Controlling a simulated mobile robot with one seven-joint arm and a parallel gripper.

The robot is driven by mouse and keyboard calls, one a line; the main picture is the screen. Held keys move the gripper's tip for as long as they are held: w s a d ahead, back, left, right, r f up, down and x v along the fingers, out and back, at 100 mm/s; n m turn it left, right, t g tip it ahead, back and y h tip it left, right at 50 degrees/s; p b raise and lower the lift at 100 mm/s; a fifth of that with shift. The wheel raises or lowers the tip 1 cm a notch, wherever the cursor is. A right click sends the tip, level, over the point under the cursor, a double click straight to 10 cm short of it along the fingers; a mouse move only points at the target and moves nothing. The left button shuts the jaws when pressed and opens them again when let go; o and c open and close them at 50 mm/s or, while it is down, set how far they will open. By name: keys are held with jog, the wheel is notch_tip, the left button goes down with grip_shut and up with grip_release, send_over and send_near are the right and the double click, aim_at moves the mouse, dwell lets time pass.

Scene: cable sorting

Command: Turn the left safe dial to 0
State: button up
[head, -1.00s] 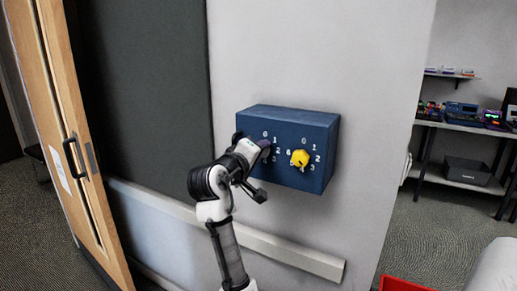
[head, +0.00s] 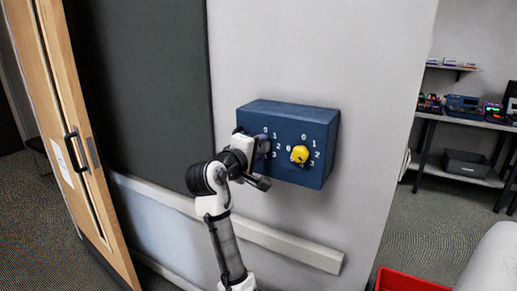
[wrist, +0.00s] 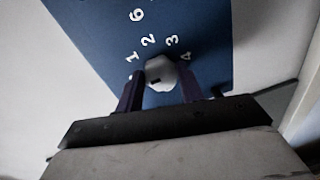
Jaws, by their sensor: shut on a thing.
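The blue safe box (head: 290,118) is mounted on the grey wall, with two numbered dials on its front. The left dial (wrist: 160,70) shows in the wrist view as a pale round knob with a small dark mark on the side toward my palm. White digits 1, 2, 3 and 4 lie around it. My gripper (head: 263,147) is at the left dial, its two dark fingers on either side of the knob, shut on it. In the head view my gripper hides the left dial. The right dial (head: 300,154) is yellow and untouched.
A wooden door (head: 75,130) with a black handle and a dark board (head: 140,90) are at the left. A pale rail (head: 285,245) runs along the wall below the box. Shelves (head: 460,122) with small items stand at the right, and a red bin (head: 405,281) is at the bottom.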

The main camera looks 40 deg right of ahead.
jog(key=o, duration=1)
jog(key=shift+a, duration=0.1)
jog(key=b+v, duration=0.4)
jog(key=v, duration=0.9)
jog(key=shift+s+a, duration=0.2)
jog(key=shift+a, duration=0.1)
